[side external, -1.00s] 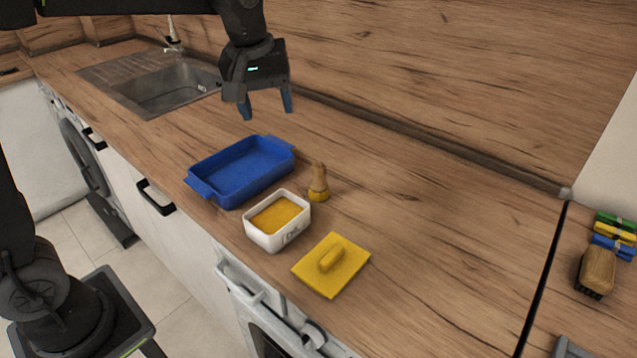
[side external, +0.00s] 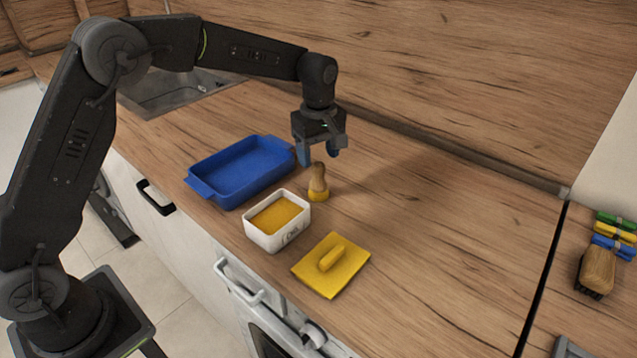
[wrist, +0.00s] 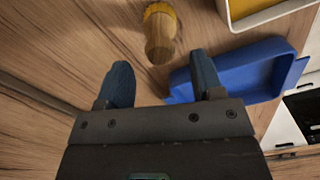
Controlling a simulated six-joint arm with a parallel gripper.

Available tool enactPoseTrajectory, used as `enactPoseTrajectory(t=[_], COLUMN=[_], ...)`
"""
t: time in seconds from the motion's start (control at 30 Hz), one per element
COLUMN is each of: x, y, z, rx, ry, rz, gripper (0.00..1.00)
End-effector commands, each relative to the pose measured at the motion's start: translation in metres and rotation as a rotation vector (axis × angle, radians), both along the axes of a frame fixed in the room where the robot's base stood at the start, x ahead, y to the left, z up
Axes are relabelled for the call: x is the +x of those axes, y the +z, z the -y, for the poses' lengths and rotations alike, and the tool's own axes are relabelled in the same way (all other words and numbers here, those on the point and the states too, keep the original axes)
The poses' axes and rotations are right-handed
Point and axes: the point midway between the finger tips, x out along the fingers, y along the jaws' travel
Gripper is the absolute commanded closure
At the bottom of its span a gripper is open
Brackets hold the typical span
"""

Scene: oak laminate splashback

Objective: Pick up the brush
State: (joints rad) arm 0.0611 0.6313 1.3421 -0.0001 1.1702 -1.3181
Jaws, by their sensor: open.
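A small brush (side external: 318,184) with a wooden handle and a yellow lower end stands upright on the wooden counter. My gripper (side external: 319,157) is open and empty, close above and slightly behind it in the side view. In the wrist view the brush (wrist: 160,37) shows beyond the fingertips, its handle end pointing toward the gap between the blue fingers (wrist: 159,62). I cannot tell whether the handle top is level with the fingertips. A second wooden brush (side external: 598,270) with dark bristles lies at the far right, away from my gripper.
A blue baking dish (side external: 240,172) lies left of the brush, close to one finger in the wrist view. A white tub (side external: 268,238) with orange-yellow contents and a yellow lid (side external: 345,272) stand in front. The counter to the right is clear. Coloured clips (side external: 614,232) lie far right.

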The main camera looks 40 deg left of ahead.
Motion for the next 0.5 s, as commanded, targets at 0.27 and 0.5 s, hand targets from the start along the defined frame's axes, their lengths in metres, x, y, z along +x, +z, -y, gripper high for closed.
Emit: enactPoseTrajectory(t=[0.27,0.5], x=[-0.001,0.000], y=[-0.023,-0.055], z=[0.000,0.001], rx=[0.001,-0.001], ry=[-0.001,-0.001], rz=[-0.002,0.001], gripper=[0.39,0.39])
